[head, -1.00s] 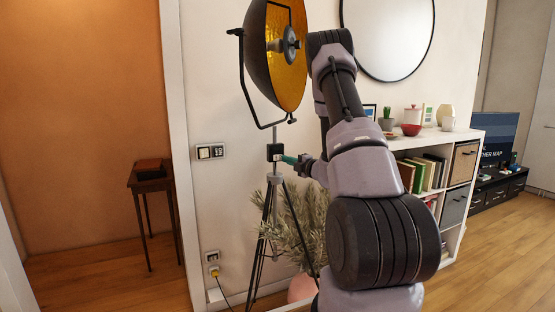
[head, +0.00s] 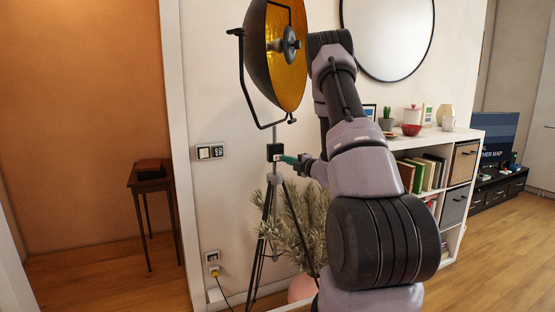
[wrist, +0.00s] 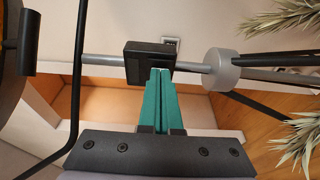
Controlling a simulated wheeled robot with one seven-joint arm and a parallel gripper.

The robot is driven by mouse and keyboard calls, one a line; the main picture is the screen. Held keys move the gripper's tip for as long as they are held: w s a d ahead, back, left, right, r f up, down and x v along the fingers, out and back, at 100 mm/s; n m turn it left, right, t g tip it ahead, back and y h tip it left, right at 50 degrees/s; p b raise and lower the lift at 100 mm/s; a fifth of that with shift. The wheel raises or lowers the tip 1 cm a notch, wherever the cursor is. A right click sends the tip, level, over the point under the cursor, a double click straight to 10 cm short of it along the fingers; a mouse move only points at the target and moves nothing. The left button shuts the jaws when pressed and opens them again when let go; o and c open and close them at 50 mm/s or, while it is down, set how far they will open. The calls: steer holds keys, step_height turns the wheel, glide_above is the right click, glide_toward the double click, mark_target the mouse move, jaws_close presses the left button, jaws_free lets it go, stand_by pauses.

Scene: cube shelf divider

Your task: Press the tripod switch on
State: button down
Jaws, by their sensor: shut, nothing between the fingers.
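The tripod switch is a small black box (head: 274,150) on the pole of the tripod lamp (head: 262,60), below its big dark shade with a gold inside. It also shows in the wrist view as a black box (wrist: 148,55) on the grey pole. My gripper (head: 283,157) has teal fingers pressed together with nothing between them. In the wrist view the fingertips (wrist: 160,72) are at the near side of the switch box and overlap its edge. I cannot tell whether they touch it. The fingers hide part of the switch face.
A spiky plant (head: 296,228) in a pink pot stands behind the tripod legs. A white shelf (head: 458,210) with books and bins is at the right. Wall switches (head: 210,152) and a socket with a yellow plug (head: 214,271) are left of the tripod.

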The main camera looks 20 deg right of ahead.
steer(key=shift+w, duration=0.2)
steer(key=s, duration=0.6)
steer(key=shift+s+d, duration=0.1)
stand_by(0.3)
